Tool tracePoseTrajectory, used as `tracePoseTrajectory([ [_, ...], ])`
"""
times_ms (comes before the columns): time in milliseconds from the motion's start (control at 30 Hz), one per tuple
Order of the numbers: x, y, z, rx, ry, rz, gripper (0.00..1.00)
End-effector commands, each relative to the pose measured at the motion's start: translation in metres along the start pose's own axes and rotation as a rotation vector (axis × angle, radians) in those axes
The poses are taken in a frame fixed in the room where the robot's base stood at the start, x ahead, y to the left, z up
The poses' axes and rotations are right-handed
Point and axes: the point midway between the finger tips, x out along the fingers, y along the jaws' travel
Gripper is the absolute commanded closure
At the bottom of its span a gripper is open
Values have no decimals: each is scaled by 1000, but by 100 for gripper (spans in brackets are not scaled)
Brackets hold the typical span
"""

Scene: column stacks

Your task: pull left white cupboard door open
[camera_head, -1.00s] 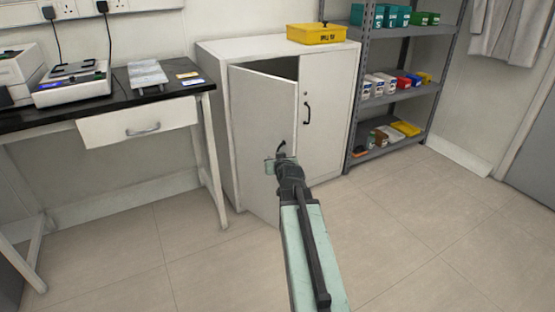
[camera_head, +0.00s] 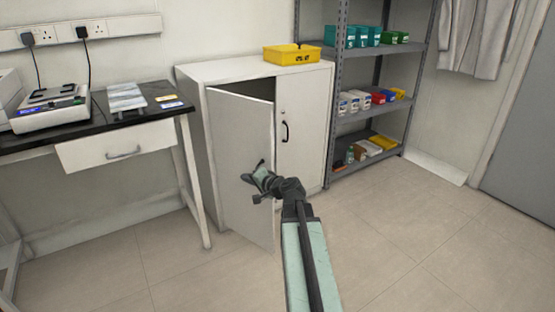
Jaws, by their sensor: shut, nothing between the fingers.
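The left white cupboard door (camera_head: 235,135) stands ajar, swung out toward me, with a dark gap showing above its top edge. Its small dark handle (camera_head: 260,163) seems to show just above my gripper and is partly hidden. My gripper (camera_head: 250,184) is shut and empty, in front of the door's outer face near its free edge. I cannot tell whether it touches the door or handle. The right cupboard door (camera_head: 303,125) is closed and has a dark curved handle (camera_head: 285,131).
A yellow bin (camera_head: 292,55) sits on the cupboard (camera_head: 222,73). A bench with a white drawer (camera_head: 128,146) stands to the left, its leg close to the cupboard. A grey shelf rack (camera_head: 375,102) stands to the right. The floor at front right is clear.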

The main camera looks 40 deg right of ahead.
Motion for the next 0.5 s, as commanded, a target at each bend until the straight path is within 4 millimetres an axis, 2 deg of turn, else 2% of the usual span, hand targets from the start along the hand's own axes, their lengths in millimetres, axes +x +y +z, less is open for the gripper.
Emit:
tracePoseTrajectory([
  [33,-8,2,-24,109,10,-66,100],
  [100,-29,-1,-59,249,30,-171,100],
  [200,-67,8,-114,370,93,-276,100],
  [233,-77,14,-126,385,115,-287,100],
  [333,-102,35,-153,395,171,-280,100],
  [400,-114,44,-163,398,194,-274,100],
  [500,-120,48,-169,399,206,-271,100],
])
